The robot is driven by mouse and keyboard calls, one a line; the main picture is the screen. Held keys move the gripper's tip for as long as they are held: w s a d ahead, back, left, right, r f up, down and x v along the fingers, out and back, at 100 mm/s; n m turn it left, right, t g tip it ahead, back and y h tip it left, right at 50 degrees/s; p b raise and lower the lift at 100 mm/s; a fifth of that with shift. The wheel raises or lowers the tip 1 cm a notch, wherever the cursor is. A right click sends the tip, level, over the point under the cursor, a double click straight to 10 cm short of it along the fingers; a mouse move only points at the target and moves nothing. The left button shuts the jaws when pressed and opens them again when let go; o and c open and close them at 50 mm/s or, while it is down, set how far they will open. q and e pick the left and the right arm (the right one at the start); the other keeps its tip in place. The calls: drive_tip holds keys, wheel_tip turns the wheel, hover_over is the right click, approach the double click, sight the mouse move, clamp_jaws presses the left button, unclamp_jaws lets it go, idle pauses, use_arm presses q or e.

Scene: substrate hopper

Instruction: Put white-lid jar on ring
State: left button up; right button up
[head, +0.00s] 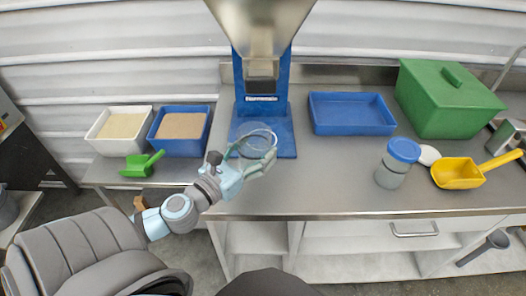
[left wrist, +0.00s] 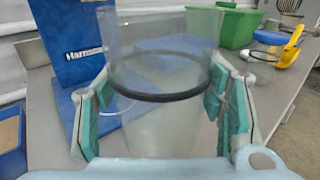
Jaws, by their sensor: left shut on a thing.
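A clear, open jar (left wrist: 160,110) with a dark band around it is between the fingers of my left gripper (left wrist: 158,118). In the head view the jar (head: 254,143) is at the front of the blue hopper stand's base (head: 284,145). My left gripper (head: 253,160) is shut on it from the front left. The jar looks upright and carries no lid. A white lid (head: 430,155) lies on the bench at the right. A pale circular outline shows around the jar; I cannot tell ring from jar rim, nor whether the jar touches the base. My right gripper is not in view.
The steel hopper (head: 258,25) hangs above the base. A blue-lid jar (head: 391,175), yellow scoop (head: 458,174), empty blue tray (head: 350,114) and green bin (head: 446,100) stand at right. White (head: 94,135) and blue (head: 157,145) tubs and a green scoop (head: 138,167) are at left.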

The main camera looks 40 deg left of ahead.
use_arm(q)
drive_tip(key=s+a+f+n+y+b, duration=0.1)
drive_tip(key=a+f+n+y+b, duration=0.1)
drive_tip(key=a+f+n+y, duration=0.25)
drive_tip(key=shift+m+g+y, duration=0.3)
drive_tip(key=shift+m+y, duration=0.05)
drive_tip(key=shift+m, duration=0.3)
drive_tip(key=x, duration=1.1)
drive_tip(key=a+x, duration=0.1)
drive_tip(key=x, duration=0.5)
drive_tip(key=shift+r, duration=0.35)
wheel_tip(320, 180, down, 3)
drive_tip(key=b, duration=0.2)
drive_tip(key=shift+b, duration=0.35)
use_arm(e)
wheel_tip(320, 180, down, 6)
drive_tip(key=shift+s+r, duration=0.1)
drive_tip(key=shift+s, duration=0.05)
use_arm(q)
drive_tip(key=shift+f, duration=0.15)
drive_tip(key=o, duration=1.5)
